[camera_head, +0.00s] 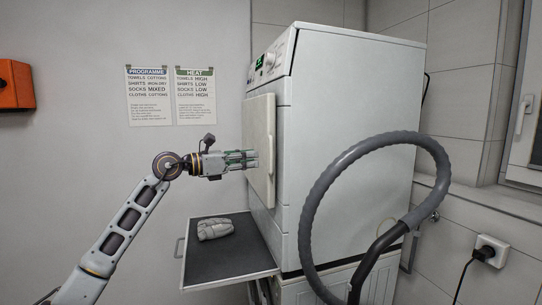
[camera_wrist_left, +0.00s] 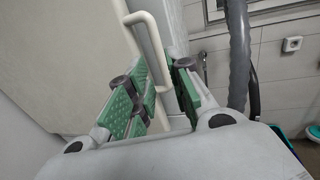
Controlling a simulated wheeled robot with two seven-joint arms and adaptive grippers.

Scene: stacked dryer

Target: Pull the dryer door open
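The white dryer (camera_head: 350,130) stands on another machine, its front facing left in the head view. Its pale flat door (camera_head: 261,130) looks closed or nearly so; I cannot tell if there is a gap. My left gripper (camera_head: 252,159) reaches in from the left, level, with its fingertips at the door. In the left wrist view the white bar handle (camera_wrist_left: 152,45) runs between the two green-padded fingers of my left gripper (camera_wrist_left: 155,82). The fingers look apart around the handle, without a clear grip on it. My right gripper is not in view.
A pull-out shelf (camera_head: 203,262) below the door holds a folded grey cloth (camera_head: 214,228). A thick grey hose (camera_head: 318,195) loops in front of the dryer's side. An orange box (camera_head: 16,82) hangs on the left wall. Space left of the door is clear apart from my arm.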

